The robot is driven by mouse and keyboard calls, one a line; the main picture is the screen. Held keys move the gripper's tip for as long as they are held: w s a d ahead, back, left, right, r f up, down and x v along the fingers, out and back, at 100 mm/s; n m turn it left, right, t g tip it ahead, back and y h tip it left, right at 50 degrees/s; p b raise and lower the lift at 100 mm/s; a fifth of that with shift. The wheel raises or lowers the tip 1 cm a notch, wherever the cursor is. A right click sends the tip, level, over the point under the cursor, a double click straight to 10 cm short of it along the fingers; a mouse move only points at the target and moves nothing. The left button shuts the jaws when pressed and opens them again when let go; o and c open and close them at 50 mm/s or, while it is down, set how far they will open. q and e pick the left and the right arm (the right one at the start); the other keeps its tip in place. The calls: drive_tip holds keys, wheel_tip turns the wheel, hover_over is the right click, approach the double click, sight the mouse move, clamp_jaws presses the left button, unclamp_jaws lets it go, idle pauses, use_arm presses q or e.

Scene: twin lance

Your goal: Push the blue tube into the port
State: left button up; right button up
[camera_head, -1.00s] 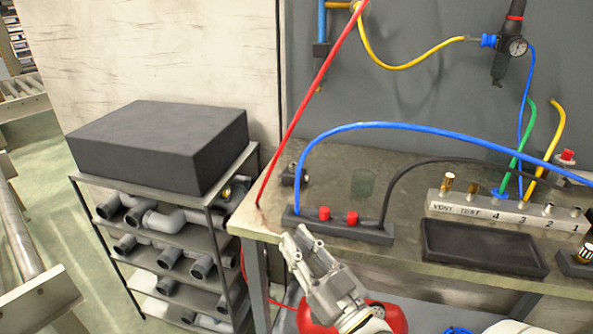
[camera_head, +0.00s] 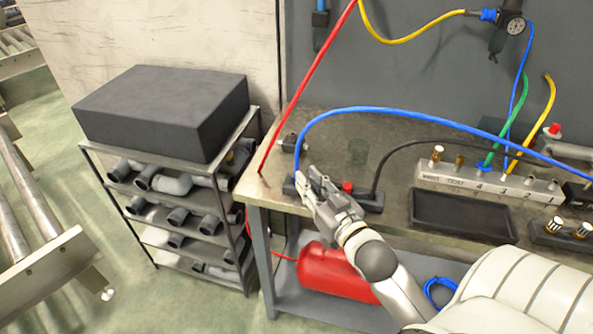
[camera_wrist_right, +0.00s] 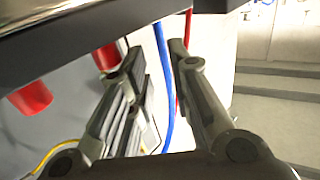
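The blue tube (camera_head: 385,111) arches over the bench. Its left end comes down at the left end of a low black block (camera_head: 371,203), and it runs off right. My right gripper (camera_head: 308,180) is at that end, in front of the block and partly hiding it. In the right wrist view its two fingers (camera_wrist_right: 155,75) are apart, with the blue tube (camera_wrist_right: 163,60) showing between them; I cannot tell whether it touches either finger. A pale manifold (camera_head: 432,178) with numbered ports stands on the right. My left gripper is not in view.
A red cap (camera_head: 347,187) sits on the black block, close to the gripper. A black tray (camera_head: 462,214) lies on the right. A red tube (camera_head: 305,85) and a black cable (camera_head: 415,148) are nearby. A red tank (camera_head: 335,272) is under the bench.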

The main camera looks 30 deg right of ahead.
sight(297, 169)
drive_tip(key=shift+w+p, duration=0.55)
drive_tip(key=shift+w, duration=2.2)
clamp_jaws()
